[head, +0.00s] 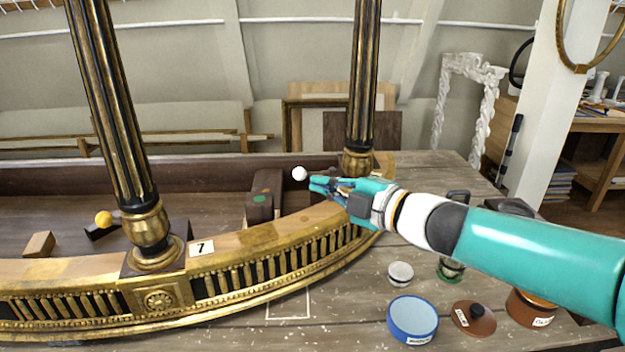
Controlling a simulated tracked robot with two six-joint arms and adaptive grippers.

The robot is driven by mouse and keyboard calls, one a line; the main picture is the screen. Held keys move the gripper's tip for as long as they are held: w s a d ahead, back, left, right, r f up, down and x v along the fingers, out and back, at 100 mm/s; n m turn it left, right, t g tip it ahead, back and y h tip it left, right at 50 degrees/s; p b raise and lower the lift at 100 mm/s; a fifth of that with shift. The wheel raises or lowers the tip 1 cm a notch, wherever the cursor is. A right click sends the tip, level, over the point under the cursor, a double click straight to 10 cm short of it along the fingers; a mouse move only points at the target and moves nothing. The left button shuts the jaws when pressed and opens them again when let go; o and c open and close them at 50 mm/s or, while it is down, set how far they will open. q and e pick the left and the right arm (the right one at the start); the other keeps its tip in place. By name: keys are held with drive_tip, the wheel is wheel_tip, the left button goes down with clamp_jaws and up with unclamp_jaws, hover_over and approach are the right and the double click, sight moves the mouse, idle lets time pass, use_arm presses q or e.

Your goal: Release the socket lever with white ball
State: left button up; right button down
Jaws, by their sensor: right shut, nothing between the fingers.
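The white ball (300,173) tops a lever at the middle of the console, in front of its dark back rail. The lever's stem is mostly hidden. My right gripper (318,184) reaches in from the right, and its fingertips are just right of and slightly below the ball. The gripper is shut with nothing in it. I cannot tell if the fingertips touch the ball or lever. A second lever with a yellow ball (103,218) stands at the left, beside the left black and gold column. My left gripper is out of view.
The gilt console rail (225,262) curves across the front, with a right column (363,90) close behind my gripper. A dark block (262,195) stands left of the ball. A blue round container (413,318), a brown lid (473,318) and several jars sit at front right.

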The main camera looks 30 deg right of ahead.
sight(304, 176)
drive_tip(key=d+f+n+g+h, duration=0.1)
drive_tip(key=d+f+n, duration=0.1)
drive_tip(key=d, duration=0.5)
drive_tip(key=shift+s+d+f+h, duration=0.3)
drive_tip(key=shift+s+d+f, duration=0.05)
drive_tip(key=shift+f, duration=0.4)
drive_tip(key=shift+w, duration=0.1)
drive_tip(key=x, duration=1.4)
drive_tip(key=shift+b, duration=0.4)
